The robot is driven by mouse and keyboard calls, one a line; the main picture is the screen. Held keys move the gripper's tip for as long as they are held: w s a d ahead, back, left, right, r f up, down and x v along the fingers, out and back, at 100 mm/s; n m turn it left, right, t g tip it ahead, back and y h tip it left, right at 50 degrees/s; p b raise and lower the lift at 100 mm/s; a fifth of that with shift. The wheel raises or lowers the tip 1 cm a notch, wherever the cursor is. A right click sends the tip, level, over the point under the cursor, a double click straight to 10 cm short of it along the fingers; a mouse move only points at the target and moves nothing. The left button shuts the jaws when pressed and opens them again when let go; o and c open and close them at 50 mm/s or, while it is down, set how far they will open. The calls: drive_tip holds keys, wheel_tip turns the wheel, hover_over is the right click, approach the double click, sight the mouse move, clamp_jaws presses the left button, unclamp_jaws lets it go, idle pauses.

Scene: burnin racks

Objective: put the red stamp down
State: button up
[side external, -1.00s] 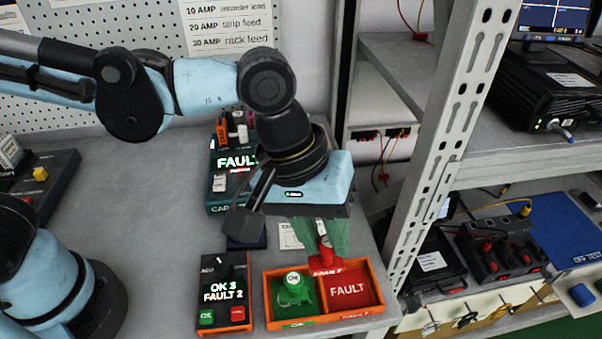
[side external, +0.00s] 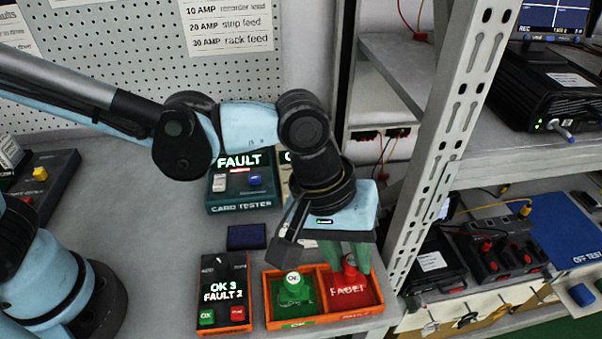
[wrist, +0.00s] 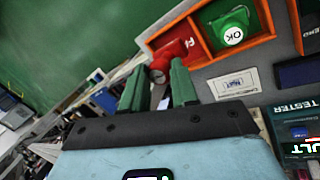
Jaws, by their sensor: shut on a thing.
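The red stamp (side external: 349,274) is between the green fingers of my gripper (side external: 350,262), which is shut on it. The stamp is upright over or in the red FAULT compartment, the right half of the orange tray (side external: 323,319). I cannot tell whether its base touches the compartment floor. In the wrist view, my gripper (wrist: 157,86) points at the red compartment, with the stamp's knob (wrist: 158,75) between the fingertips. The green OK stamp (side external: 292,285) stands in the left green compartment.
A counter box (side external: 223,293) showing OK 3 and FAULT 2 stands left of the tray. A dark blue pad (side external: 246,237) lies behind it. The card tester (side external: 240,196) stands further back, reading FAULT. A metal rack post (side external: 447,150) rises close on the right.

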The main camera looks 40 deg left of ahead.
sight(348, 264)
drive_tip(key=shift+w+a+f, duration=0.1)
drive_tip(key=shift+w+f, duration=0.2)
drive_tip(key=shift+f, duration=0.55)
drive_tip(key=shift+w+a+f, duration=0.1)
drive_tip(key=shift+w+f, duration=0.2)
drive_tip(key=shift+f, duration=0.6)
drive_tip(key=shift+w+a+f, duration=0.1)
drive_tip(key=shift+w+f, duration=0.2)
drive_tip(key=shift+f, duration=0.55)
drive_tip(key=shift+f, duration=0.1)
drive_tip(key=o, duration=0.9)
drive_tip(key=shift+c, duration=0.2)
drive_tip(key=v, duration=1.2)
drive_tip(key=a+f+m+t+y, duration=0.2)
drive_tip(key=a+t, duration=0.4)
drive_tip(key=a, duration=2.1)
drive_tip(key=shift+w+f+m+y, duration=0.2)
drive_tip(key=shift+w+m+y, duration=0.05)
drive_tip(key=shift+m+y, duration=0.55)
